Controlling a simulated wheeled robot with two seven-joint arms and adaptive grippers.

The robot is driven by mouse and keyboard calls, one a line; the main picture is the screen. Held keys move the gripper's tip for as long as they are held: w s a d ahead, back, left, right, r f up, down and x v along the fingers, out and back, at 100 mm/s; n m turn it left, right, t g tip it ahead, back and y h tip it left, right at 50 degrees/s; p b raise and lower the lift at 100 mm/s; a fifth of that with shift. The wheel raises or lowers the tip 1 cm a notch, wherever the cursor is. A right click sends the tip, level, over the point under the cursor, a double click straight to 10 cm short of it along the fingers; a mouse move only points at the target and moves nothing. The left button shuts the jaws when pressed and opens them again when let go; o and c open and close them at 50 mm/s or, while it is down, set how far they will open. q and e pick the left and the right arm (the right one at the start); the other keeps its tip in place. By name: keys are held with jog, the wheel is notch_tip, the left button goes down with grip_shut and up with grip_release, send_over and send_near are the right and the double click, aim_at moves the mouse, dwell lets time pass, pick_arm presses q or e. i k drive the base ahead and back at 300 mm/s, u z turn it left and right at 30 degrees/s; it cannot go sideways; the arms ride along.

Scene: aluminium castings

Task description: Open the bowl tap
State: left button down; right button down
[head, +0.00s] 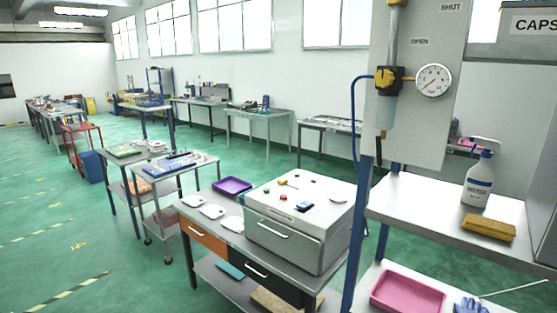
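An air filter unit with a yellow and black body (388,78) is mounted on a grey panel (425,130) at the upper right. Its pale, translucent bowl (386,113) hangs below the body. A small dark fitting (382,134) shows at the bottom of the bowl; it is too small to tell whether it is the bowl tap or how it is set. The panel carries the words OPEN and SHUT. Another yellow part (397,3) at the top edge is cut off by the frame. Neither of my grippers is in view.
A round gauge (433,80) is right of the filter, and a blue hose (356,110) runs down its left. Below are a shelf (410,200) with a white spray bottle (478,180) and yellow sponge (488,229). A pink tray (408,293) sits lower. Green floor (60,235) is open at left.

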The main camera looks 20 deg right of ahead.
aim_at(378, 138)
jog(key=u, duration=1.3)
jog(key=k, duration=1.15)
jog(key=z, duration=1.6)
jog(key=i, duration=0.45)
jog(key=z, duration=0.05)
